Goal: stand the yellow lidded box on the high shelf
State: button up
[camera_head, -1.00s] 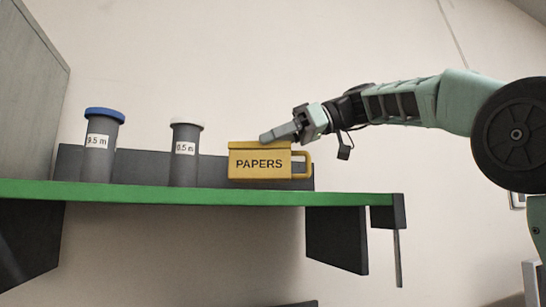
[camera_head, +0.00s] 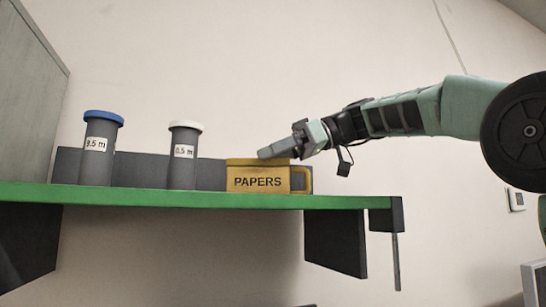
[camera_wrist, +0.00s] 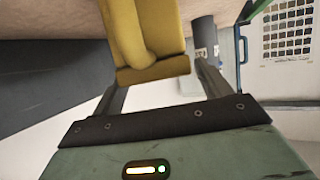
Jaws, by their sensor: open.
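The yellow lidded box (camera_head: 258,182), marked PAPERS and with a handle on its right side, is upright at the right part of the high green-edged shelf (camera_head: 200,198). Its lower edge meets the line of the shelf's front edge and appears to rest there. My gripper (camera_head: 268,154) reaches in from the right at the top of the box, with its fingers around the lid level. In the wrist view the yellow box (camera_wrist: 150,35) lies between the two spread fingers of my gripper (camera_wrist: 160,78). The far finger is hidden in the head view.
A grey canister with a blue lid (camera_head: 98,150) and one with a white lid (camera_head: 183,158) stand left of the box. A dark low back panel (camera_head: 140,170) runs behind them. A grey cabinet side (camera_head: 28,90) bounds the left. Some shelf is free right of the box.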

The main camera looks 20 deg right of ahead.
jog(key=b+v, duration=0.1)
jog(key=v, duration=1.1)
